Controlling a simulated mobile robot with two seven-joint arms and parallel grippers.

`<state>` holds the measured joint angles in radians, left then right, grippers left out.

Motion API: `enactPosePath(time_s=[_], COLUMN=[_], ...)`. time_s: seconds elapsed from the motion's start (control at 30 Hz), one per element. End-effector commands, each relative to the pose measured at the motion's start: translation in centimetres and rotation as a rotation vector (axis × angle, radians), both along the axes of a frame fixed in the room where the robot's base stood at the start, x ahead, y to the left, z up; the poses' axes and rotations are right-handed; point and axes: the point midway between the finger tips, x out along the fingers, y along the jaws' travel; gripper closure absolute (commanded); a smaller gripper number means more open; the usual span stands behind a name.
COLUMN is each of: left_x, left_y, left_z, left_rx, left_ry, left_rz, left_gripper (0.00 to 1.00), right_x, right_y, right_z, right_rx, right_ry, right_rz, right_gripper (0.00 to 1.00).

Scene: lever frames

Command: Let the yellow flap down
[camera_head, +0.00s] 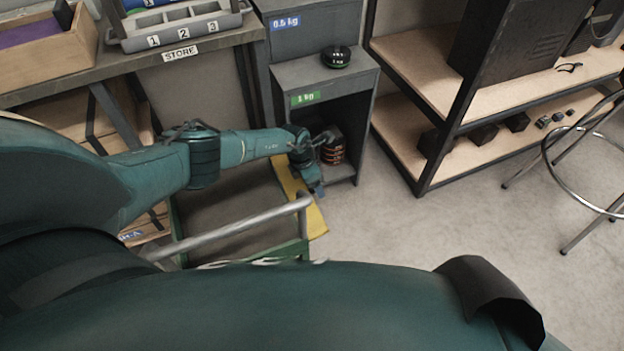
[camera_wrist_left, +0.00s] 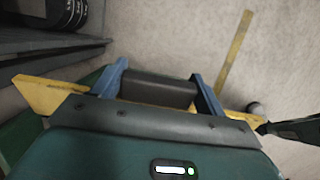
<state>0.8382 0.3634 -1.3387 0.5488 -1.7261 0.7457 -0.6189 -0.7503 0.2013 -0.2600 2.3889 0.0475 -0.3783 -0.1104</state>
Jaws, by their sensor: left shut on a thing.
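The yellow flap (camera_head: 312,218) is at the right side of a green-framed cart (camera_head: 290,250) with a grey deck. It shows as a narrow yellow strip, partly hidden by my left arm. My left gripper (camera_head: 318,188) is at this strip. Yellow parts of the flap (camera_wrist_left: 45,94) show at both sides of the gripper. I cannot tell the flap's exact tilt. My right gripper is not in view.
A silver push bar (camera_head: 235,230) crosses the cart's near side. A grey cabinet (camera_head: 318,78) with a black weight (camera_head: 336,57) stands behind the cart. Shelves (camera_head: 480,140) and a stool (camera_head: 590,205) are at the right. The floor right of the flap is clear.

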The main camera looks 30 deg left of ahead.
Motion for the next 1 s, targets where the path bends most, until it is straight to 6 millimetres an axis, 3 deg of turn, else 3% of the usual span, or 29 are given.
enactPosePath(time_s=[0.4,0.43,0.7,1.0], left_x=[0.06,0.06,0.03,-0.02], left_y=[-0.04,-0.04,-0.05,0.02], left_z=[-0.12,-0.12,-0.08,0.45], left_rx=[-0.001,-0.001,-0.001,-0.001], left_ry=[-0.004,-0.004,-0.002,-0.002], left_rz=[0.001,0.001,0.000,0.000], left_gripper=[0.68,0.27,0.05,0.05], right_x=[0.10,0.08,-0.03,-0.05], right_y=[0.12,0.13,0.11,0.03], right_z=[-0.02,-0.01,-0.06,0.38], right_rx=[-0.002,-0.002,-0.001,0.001], right_ry=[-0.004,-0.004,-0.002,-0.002], right_rz=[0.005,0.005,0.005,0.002], right_gripper=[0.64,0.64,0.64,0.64])
